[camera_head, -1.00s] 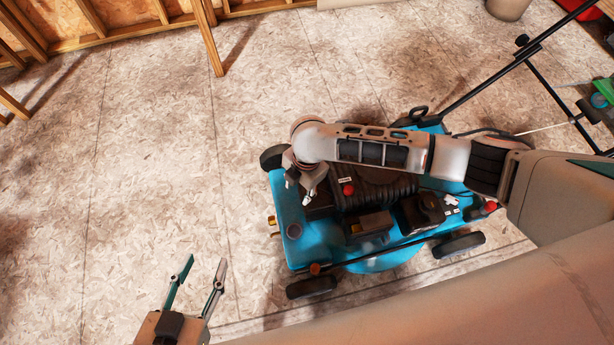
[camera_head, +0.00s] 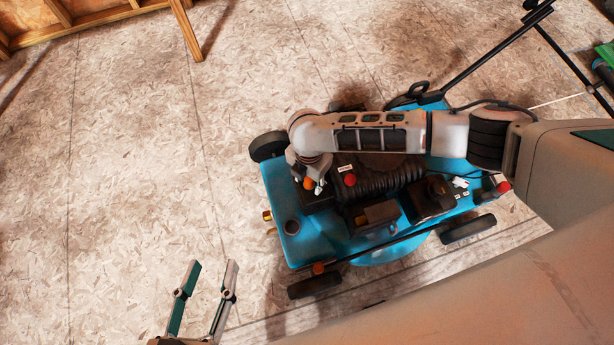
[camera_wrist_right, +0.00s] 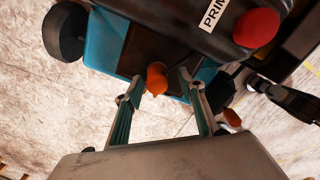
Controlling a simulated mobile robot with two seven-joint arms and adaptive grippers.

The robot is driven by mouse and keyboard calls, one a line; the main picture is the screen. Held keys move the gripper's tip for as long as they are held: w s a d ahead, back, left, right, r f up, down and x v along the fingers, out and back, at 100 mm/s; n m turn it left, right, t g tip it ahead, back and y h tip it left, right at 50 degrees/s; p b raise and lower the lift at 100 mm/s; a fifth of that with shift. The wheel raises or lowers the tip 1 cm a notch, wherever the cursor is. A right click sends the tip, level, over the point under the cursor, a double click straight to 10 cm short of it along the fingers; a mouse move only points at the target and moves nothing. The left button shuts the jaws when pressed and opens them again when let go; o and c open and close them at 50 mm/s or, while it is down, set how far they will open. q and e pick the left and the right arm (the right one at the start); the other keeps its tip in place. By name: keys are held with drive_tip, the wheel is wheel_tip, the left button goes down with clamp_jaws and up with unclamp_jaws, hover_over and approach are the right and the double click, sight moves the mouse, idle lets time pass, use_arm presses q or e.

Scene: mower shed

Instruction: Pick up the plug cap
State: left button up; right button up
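A small orange cap, likely the plug cap (camera_head: 309,184), sits at the left end of the blue mower (camera_head: 292,245), beside the black engine part. It also shows in the right wrist view (camera_wrist_right: 157,79), between the fingertips of my right gripper (camera_wrist_right: 159,82). Those fingers are apart, with a visible gap on each side of the cap. In the head view the right gripper (camera_head: 313,187) is at the cap, partly hidden by its own wrist. My left gripper (camera_head: 213,266) is open and empty above the floor, left of the mower.
A red button (camera_head: 350,180) is close to the right gripper, beside a white label. The mower's handle (camera_head: 500,55) rises to the upper right. The floor (camera_head: 130,150) at left is clear.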

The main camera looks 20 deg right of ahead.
drive_tip(key=shift+w+r, duration=0.2)
drive_tip(key=c, duration=0.9)
drive_tip(key=shift+r, duration=0.1)
